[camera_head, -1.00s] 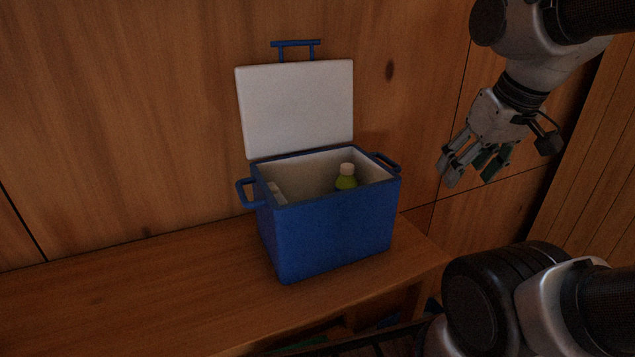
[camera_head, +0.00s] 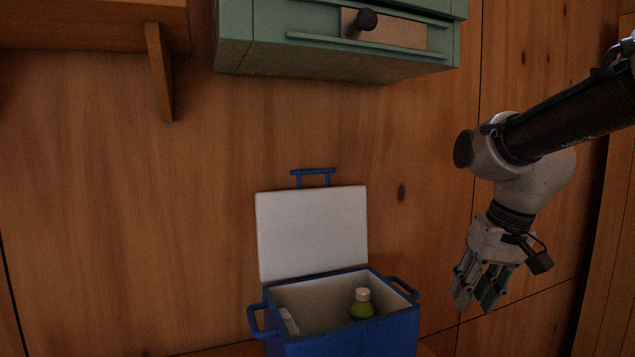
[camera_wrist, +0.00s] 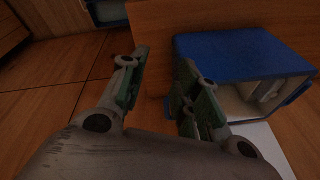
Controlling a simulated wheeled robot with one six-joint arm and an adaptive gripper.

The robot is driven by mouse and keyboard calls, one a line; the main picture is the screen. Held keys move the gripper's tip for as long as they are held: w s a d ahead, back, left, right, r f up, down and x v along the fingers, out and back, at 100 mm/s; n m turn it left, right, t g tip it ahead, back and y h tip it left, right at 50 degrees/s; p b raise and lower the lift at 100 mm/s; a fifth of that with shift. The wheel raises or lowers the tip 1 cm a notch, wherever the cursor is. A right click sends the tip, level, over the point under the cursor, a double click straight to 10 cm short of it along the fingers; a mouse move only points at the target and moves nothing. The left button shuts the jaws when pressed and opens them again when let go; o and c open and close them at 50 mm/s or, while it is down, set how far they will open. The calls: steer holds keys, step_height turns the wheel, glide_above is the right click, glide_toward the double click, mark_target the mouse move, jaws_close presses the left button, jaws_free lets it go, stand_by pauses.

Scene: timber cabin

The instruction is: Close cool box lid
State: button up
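The blue cool box (camera_head: 345,338) stands on a wooden bench against the wall, its lower part cut off in the head view. Its lid (camera_head: 312,232) is open and upright, white inside, with a blue handle (camera_head: 313,172) at the top. A green bottle with a pale cap (camera_head: 362,305) stands inside. My gripper (camera_head: 475,308) hangs to the right of the box, fingers down, apart from box and lid. In the wrist view my gripper (camera_wrist: 163,58) is open with nothing between its fingers. The box (camera_wrist: 240,52) also shows there at the right.
A green wall cabinet (camera_head: 340,45) with a dark knob hangs above the box. A wooden shelf with a bracket (camera_head: 160,70) is at the upper left. The wall space between lid and cabinet is clear.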

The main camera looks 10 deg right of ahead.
steer(key=w+a+r+m+y, duration=0.2)
steer(key=w+a+m+y, duration=0.15)
steer(key=w+a, duration=0.35)
steer(key=m+t+y, duration=0.3)
steer(key=t+y, duration=0.2)
steer(key=y, duration=0.3)
glide_toward(311, 171)
steer(key=f, duration=0.1)
steer(key=shift+y, duration=0.25)
steer(key=x, duration=0.7)
steer(key=shift+w+a+r, duration=0.15)
steer(key=shift+w+a, duration=0.3)
steer(key=shift+a, duration=0.15)
steer(key=shift+c, duration=0.2)
jaws_close()
